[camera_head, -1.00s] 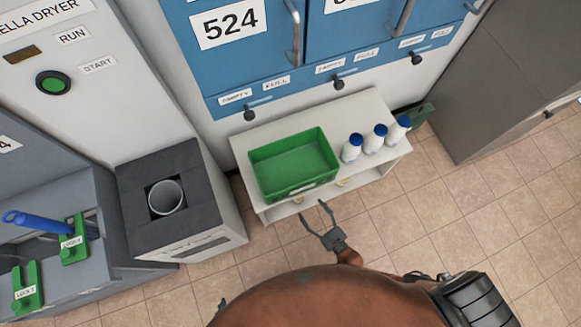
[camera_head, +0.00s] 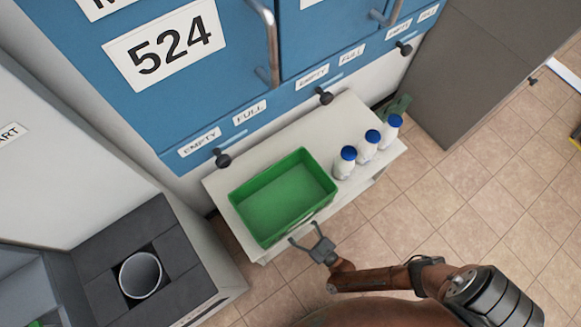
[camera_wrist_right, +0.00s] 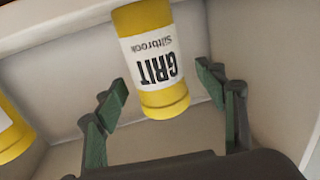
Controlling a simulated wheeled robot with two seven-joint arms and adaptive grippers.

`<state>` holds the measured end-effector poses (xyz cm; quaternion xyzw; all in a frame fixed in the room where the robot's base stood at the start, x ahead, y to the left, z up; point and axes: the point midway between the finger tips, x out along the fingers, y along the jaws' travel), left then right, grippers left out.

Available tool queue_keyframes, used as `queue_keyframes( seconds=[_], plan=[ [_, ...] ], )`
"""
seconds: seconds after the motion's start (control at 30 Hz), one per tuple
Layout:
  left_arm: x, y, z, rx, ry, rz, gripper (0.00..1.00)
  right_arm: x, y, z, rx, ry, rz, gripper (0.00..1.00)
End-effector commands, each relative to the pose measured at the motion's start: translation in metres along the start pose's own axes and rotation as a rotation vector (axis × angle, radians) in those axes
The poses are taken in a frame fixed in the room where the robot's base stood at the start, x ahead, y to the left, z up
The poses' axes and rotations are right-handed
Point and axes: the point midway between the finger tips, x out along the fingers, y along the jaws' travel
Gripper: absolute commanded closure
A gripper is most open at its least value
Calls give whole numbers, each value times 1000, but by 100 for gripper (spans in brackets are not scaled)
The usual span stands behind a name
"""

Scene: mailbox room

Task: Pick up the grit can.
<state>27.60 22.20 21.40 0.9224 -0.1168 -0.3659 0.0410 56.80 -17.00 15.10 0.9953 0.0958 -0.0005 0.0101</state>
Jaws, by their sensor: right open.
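The grit can (camera_wrist_right: 155,60) is yellow with a white label reading GRIT, upside down in the right wrist view. It stands inside a pale shelf space. My right gripper (camera_wrist_right: 163,95) is open, its two green-padded fingers on either side of the can's near end, with gaps showing beside it. I cannot tell how deep the can sits between them. In the head view my right gripper (camera_head: 306,237) is at the front edge of the white shelf unit (camera_head: 225,187), below the green bin. The can is hidden there. My left gripper is not in view.
A green bin (camera_head: 285,197) and several white bottles with blue caps (camera_head: 345,162) stand on the unit's top. A second yellow can (camera_wrist_right: 12,135) shows at the wrist view's left edge. Blue lockers (camera_head: 130,100) stand behind. Tiled floor (camera_head: 465,200) is clear at right.

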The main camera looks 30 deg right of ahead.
Motion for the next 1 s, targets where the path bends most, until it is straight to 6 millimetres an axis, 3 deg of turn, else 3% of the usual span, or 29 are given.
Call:
queue_keyframes(
  seconds=[0.1, 0.37, 1.0],
  plan=[
    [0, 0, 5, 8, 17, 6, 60, 12, 0, 0, 0, 2, 0, 35],
    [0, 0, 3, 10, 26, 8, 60, 14, 0, -2, -1, 2, 1, 35],
    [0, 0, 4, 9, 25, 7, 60, 14, 0, -1, 0, 2, 1, 79]
  ],
)
